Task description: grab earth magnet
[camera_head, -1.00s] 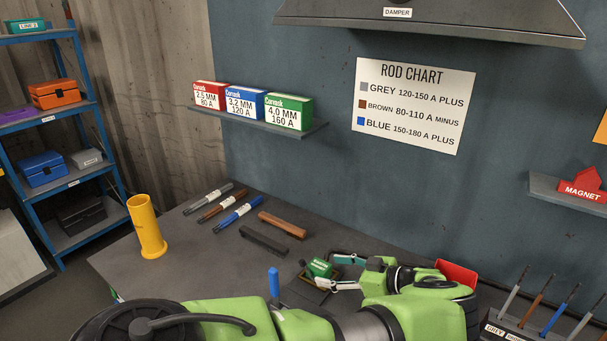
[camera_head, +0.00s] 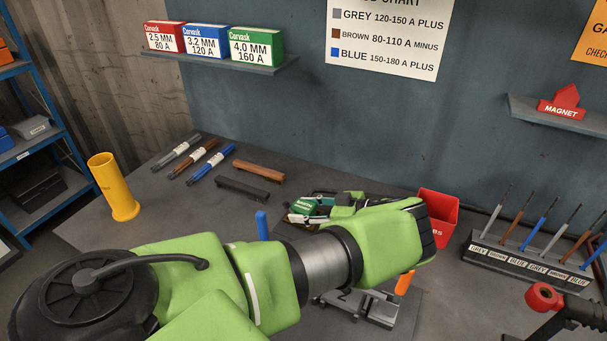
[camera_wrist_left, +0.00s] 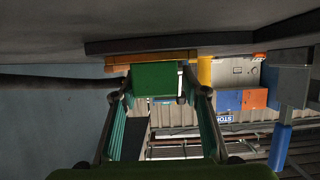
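The earth magnet appears to be the small green block with a white label (camera_head: 301,207) on the workbench, in the middle of the head view. In the left wrist view a green block (camera_wrist_left: 155,80) shows straight ahead at the fingertips. My left gripper (camera_head: 308,207) is low over the bench with a finger on either side of the block. In the wrist view its teal-padded fingers (camera_wrist_left: 157,98) are apart, with the block at or just beyond their tips; I cannot tell whether they touch it. My forearm hides part of the bench. My right gripper is not in view.
A blue upright post (camera_head: 262,225) stands left of the gripper. A brown bar (camera_head: 259,171) and a dark bar (camera_head: 242,190) lie behind it. A red bin (camera_head: 438,212) and a rod rack (camera_head: 525,262) are to the right. A red magnet (camera_head: 562,105) sits on a wall shelf.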

